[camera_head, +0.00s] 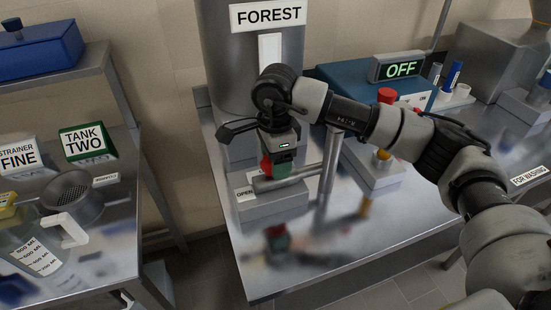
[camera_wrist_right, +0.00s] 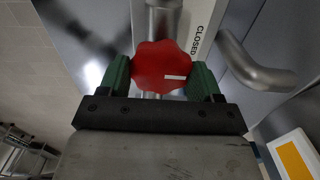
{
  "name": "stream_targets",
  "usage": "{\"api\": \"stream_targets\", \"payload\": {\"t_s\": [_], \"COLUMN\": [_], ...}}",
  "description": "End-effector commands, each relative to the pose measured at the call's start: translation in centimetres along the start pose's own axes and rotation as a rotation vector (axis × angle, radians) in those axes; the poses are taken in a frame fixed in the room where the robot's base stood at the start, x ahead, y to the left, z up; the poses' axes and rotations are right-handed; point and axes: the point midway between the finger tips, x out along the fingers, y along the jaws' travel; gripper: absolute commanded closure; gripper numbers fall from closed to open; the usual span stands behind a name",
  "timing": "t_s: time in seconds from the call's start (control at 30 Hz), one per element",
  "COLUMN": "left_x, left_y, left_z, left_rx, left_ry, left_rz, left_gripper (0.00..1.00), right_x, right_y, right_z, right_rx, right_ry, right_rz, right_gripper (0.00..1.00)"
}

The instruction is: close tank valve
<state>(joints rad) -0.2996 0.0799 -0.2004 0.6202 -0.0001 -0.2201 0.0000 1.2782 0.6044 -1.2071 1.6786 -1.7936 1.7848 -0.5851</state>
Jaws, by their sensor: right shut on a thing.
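The tank valve's red knob (camera_wrist_right: 162,68) sits between the green fingers of my right gripper (camera_wrist_right: 160,80), which is shut on it. A white mark on the knob points to the right in the wrist view, and a CLOSED label (camera_wrist_right: 203,35) is beside it. In the head view my right gripper (camera_head: 279,165) comes down on the valve in front of the tall grey FOREST tank (camera_head: 225,60), hiding most of the knob. An OPEN label (camera_head: 244,193) shows on the valve's base (camera_head: 275,205). My left gripper is not in view.
A blue box with an OFF display (camera_head: 402,69) and a red button (camera_head: 387,95) stands behind. A strainer (camera_head: 72,192) and a jug (camera_head: 35,250) stand on the left table. The front of the steel table is clear.

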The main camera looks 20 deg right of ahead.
Motion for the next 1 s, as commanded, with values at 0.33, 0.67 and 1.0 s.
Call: {"api": "stream_targets", "payload": {"t_s": [0.33,0.67,1.0], "left_x": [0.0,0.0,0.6], "left_y": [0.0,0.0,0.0], "left_z": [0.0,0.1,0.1], "left_rx": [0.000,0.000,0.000], "left_ry": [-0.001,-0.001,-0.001], "left_rz": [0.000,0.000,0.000], "left_gripper": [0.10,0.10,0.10], "right_x": [-0.2,-0.1,-3.6], "right_y": [-0.1,0.0,-0.1], "right_z": [-0.1,0.0,0.0], "right_rx": [0.006,0.003,0.002], "right_ry": [-0.001,-0.001,-0.002], "right_rz": [-0.004,-0.001,-0.005], "right_gripper": [0.30,0.10,0.10]}}
